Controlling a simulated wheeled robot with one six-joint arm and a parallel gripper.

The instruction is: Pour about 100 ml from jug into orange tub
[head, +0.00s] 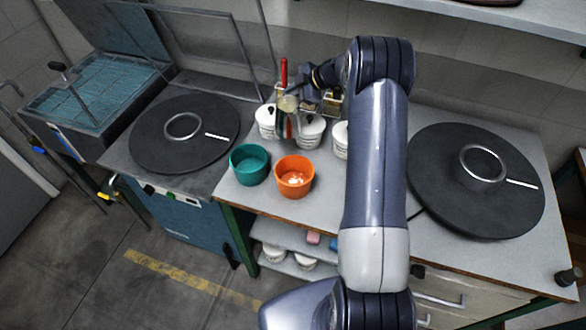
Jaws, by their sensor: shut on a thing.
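The orange tub (281,186) stands upright near the front edge of the bench, with some pale shiny spots in its bottom. My gripper (305,98) is behind and above it, small and partly hidden by the arm. It is shut on what looks like a small clear jug (288,106) with a pale yellowish top. The jug is behind the tub and apart from it. Its tilt and fill level are too small to tell.
A teal tub (249,166) stands just left of the orange tub. White lidded pots (311,132) stand behind. A red upright handle (284,71) rises beside the jug. Black round plates lie left (165,150) and right (450,205), each with a metal ring.

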